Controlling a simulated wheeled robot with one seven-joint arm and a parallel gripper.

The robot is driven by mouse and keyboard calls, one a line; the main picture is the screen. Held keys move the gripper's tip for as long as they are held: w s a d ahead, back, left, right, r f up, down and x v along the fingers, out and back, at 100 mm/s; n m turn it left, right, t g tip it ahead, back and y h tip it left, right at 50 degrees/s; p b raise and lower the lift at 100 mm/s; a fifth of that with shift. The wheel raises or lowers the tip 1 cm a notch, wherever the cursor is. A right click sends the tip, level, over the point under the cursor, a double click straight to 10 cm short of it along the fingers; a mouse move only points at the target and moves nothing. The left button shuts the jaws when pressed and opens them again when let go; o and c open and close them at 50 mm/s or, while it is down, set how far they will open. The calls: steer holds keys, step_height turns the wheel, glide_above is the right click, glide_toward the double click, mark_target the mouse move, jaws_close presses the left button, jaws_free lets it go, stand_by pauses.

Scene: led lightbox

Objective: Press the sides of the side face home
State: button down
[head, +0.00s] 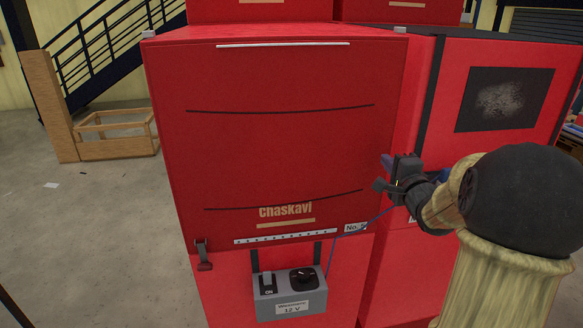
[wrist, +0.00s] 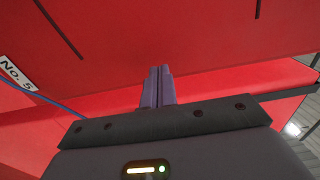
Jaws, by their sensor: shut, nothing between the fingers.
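The red face (head: 280,150) of the box fills the middle of the head view. It carries the word "Chaskavi" and two thin dark curved lines. A white strip (head: 285,44) runs along its top and a dotted white strip (head: 287,237) along its bottom. A "No. 5" label (wrist: 18,72) shows at the left in the wrist view. My gripper (head: 382,173) is at the face's right edge in the head view. Its fingers (wrist: 158,86) are together and empty, pointing at red surface. I cannot tell whether the tips touch it, or how the side edges sit.
A grey control box (head: 290,292) with a switch and knob hangs below the face, with a blue cable (head: 365,228) running right. A dark latch (head: 204,256) hangs at lower left. Another red unit with a black panel (head: 503,99) stands right. Open floor (head: 80,240) lies left.

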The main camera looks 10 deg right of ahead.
steer(key=s, duration=0.4)
steer(key=shift+p, duration=0.35)
steer(key=s+a+f+n+g+h+b, duration=0.1)
steer(key=s+a+f+n+g+b, duration=0.2)
steer(key=f, duration=0.5)
steer(key=s+a+f+n+g+h+b, duration=0.1)
steer(key=s+a+f+n+g, duration=0.2)
steer(key=a+f+n+g, duration=0.45)
steer(key=s+a+f+n+g+b, duration=0.1)
steer(key=s+a+f+n+g, duration=0.1)
steer(key=s+f, duration=0.3)
steer(key=s+a+f+n+g+y+b, duration=0.1)
steer(key=s+a+f+n+g, duration=0.2)
steer(key=s, duration=0.7)
step_height(320, 180, down, 4)
steer(key=shift+a+r+n, duration=0.25)
steer(key=shift+a+n, duration=0.8)
steer(key=shift+a, duration=0.1)
